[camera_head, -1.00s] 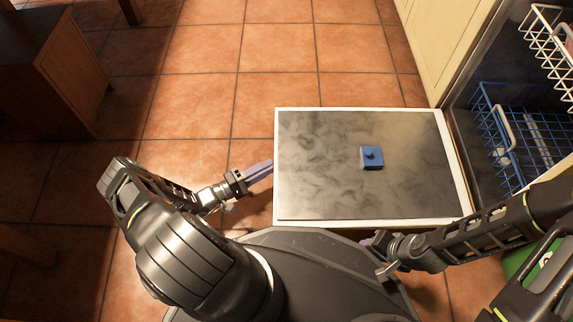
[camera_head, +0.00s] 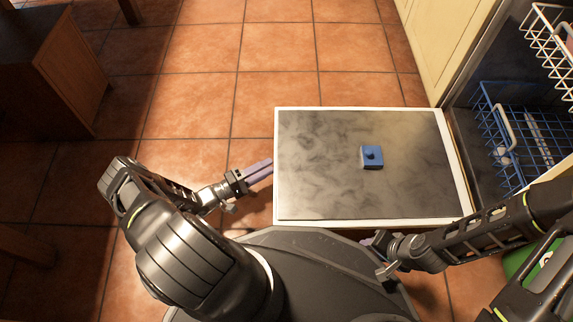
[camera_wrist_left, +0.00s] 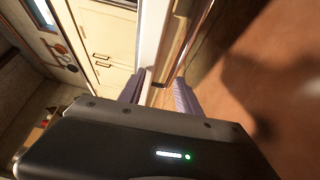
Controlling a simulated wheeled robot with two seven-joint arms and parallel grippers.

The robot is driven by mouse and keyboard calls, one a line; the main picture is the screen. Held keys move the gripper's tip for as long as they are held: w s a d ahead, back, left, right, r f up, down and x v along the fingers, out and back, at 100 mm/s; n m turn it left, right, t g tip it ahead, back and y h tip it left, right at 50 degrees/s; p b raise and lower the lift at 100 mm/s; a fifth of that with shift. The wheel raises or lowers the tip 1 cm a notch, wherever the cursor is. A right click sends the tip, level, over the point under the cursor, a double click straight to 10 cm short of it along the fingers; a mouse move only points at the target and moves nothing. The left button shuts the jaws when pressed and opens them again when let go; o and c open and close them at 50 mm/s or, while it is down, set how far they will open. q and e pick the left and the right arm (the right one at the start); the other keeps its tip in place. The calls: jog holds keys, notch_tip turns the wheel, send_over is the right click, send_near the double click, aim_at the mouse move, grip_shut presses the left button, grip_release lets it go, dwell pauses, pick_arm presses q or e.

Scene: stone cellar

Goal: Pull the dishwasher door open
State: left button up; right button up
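The dishwasher door (camera_head: 320,190) is folded down and lies about flat, its dark inner face up with a white rim. My left gripper (camera_head: 266,168) is at the door's outer left edge; its purple fingertips are very close to the rim. In the left wrist view the fingers (camera_wrist_left: 158,92) stand apart, with the door's pale edge (camera_wrist_left: 151,40) running past and between their tips; firm contact cannot be told. My right gripper (camera_head: 371,241) is by the door's near side, mostly hidden by its own wrist, so its fingers are unclear.
A blue block with a knob (camera_head: 371,158) sits on the door's inner face. A blue rack (camera_head: 515,135) and a white rack (camera_head: 550,45) are inside the dishwasher at right. A wooden cabinet (camera_head: 55,75) stands at upper left. Tiled floor (camera_head: 200,90) beyond the door is clear.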

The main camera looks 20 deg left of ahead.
pick_arm(q)
jog(key=shift+o, duration=0.3)
jog(key=shift+d, duration=0.35)
jog(key=shift+s+a+f, duration=0.1)
jog(key=shift+s+a, duration=0.45)
jog(key=shift+a, duration=0.1)
jog(key=shift+w+a+f+v, duration=0.15)
jog(key=shift+a+f+v, duration=0.05)
jog(key=shift+v, duration=1.05)
jog(key=shift+w+a+f+v, duration=0.1)
jog(key=shift+a+f+v, duration=0.05)
jog(key=shift+v, duration=1.1)
jog(key=shift+w+a+f+v, duration=0.15)
jog(key=shift+a+f+v, duration=0.05)
jog(key=shift+v, duration=1.1)
jog(key=shift+s+a, duration=0.15)
jog(key=shift+v, duration=3.7)
